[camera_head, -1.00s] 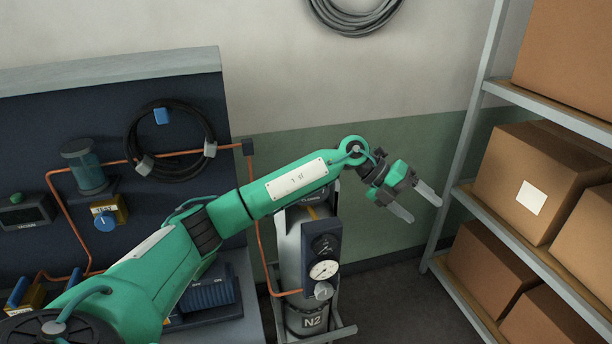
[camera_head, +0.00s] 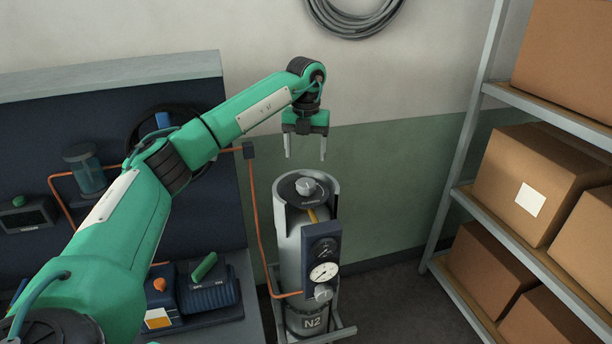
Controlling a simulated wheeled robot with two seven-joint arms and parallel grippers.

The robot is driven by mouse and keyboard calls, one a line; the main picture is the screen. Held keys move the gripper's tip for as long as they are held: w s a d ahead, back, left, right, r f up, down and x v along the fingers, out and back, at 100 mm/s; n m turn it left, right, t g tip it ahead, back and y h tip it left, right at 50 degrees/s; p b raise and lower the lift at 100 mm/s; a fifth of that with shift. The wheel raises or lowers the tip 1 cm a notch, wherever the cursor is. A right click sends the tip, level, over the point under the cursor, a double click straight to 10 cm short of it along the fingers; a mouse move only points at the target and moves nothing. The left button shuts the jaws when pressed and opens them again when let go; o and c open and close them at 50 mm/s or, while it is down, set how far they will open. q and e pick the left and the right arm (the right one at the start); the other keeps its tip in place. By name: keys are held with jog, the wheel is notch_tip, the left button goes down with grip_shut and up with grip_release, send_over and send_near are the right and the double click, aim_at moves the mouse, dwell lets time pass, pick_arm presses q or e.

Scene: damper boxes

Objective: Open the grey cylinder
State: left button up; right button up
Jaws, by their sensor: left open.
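The grey cylinder (camera_head: 289,262), marked N2 near its base, stands upright in a wheeled frame right of the dark blue bench. A grey knob (camera_head: 306,186) sits on its top inside a grey collar open at the front. My right gripper is not in view.
A copper pipe (camera_head: 256,220) runs from the bench panel to the cylinder. A shelf rack with cardboard boxes (camera_head: 535,175) stands at the right. The bench holds a dark blue device with a green lever (camera_head: 205,267). Floor between cylinder and rack is clear.

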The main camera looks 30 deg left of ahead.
aim_at(306, 182)
pick_arm(q)
notch_tip(306, 182, down, 9)
jog(key=p, duration=0.2)
jog(key=shift+p, duration=0.3)
jog(key=shift+c, duration=0.6)
jog(key=c, duration=0.9)
jog(key=shift+o, duration=0.2)
